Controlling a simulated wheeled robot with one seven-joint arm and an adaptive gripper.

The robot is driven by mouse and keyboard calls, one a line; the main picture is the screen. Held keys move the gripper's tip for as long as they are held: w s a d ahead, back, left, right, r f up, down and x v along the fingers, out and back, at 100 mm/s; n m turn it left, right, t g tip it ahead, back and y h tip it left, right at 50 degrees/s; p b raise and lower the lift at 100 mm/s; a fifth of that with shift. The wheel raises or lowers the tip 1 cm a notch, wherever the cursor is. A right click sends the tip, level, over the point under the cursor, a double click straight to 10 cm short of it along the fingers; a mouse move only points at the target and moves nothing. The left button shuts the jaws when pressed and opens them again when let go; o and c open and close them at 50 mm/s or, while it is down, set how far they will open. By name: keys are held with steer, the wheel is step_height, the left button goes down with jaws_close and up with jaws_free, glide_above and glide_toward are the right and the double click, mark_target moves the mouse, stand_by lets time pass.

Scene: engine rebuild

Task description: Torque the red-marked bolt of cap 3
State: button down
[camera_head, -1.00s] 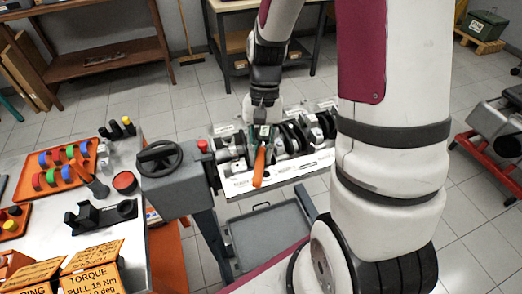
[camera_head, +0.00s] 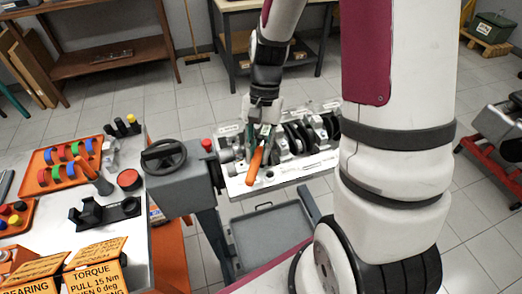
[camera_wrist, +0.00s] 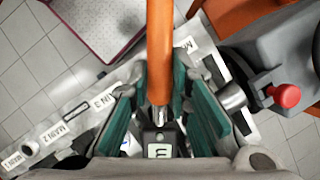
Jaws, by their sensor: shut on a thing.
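My gripper (camera_head: 264,128) is over the left part of the engine block (camera_head: 285,172) in the head view. It is shut on an orange-handled wrench (camera_head: 255,166), whose handle slants down toward the camera. In the wrist view the orange handle (camera_wrist: 159,50) runs up between the teal fingers, with a metal end below it. Just under that end is a dark cap (camera_wrist: 161,138) with a pale plate whose mark looks like a 3 on its side. The red-marked bolt cannot be made out; the wrench and fingers cover that area.
The block's white edge carries labels for several mains. A handwheel (camera_head: 163,155) and a red knob (camera_head: 207,145) are left of it; the knob also shows in the wrist view (camera_wrist: 287,95). A grey tray (camera_head: 262,240) lies below. A tool table stands left.

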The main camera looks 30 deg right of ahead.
steer(key=shift+w+a, duration=0.1)
stand_by(0.3)
steer(key=shift+w+a+m, duration=0.5)
steer(key=shift+w+m, duration=0.05)
steer(key=shift+m, duration=0.05)
steer(key=shift+w, duration=0.1)
stand_by(0.3)
steer(key=shift+w+a+m+t+y, duration=0.3)
steer(key=shift+w+a+m+t, duration=0.1)
steer(key=shift+w+a+m, duration=0.15)
steer(key=shift+w, duration=0.15)
stand_by(0.3)
steer(key=shift+w+a+m, duration=0.3)
steer(key=shift+w+m, duration=0.1)
steer(key=shift+m, duration=0.05)
steer(key=shift+w+a, duration=0.1)
steer(key=shift+w, duration=0.05)
steer(key=shift+w+a+m+t+y, duration=0.15)
steer(key=shift+w+a+m+t, duration=0.2)
steer(key=shift+w+m, duration=0.35)
steer(key=shift+w+a+m+t+y, duration=0.15)
steer(key=shift+w+a+m+t, duration=0.15)
steer(key=shift+w+m, duration=0.35)
stand_by(3.7)
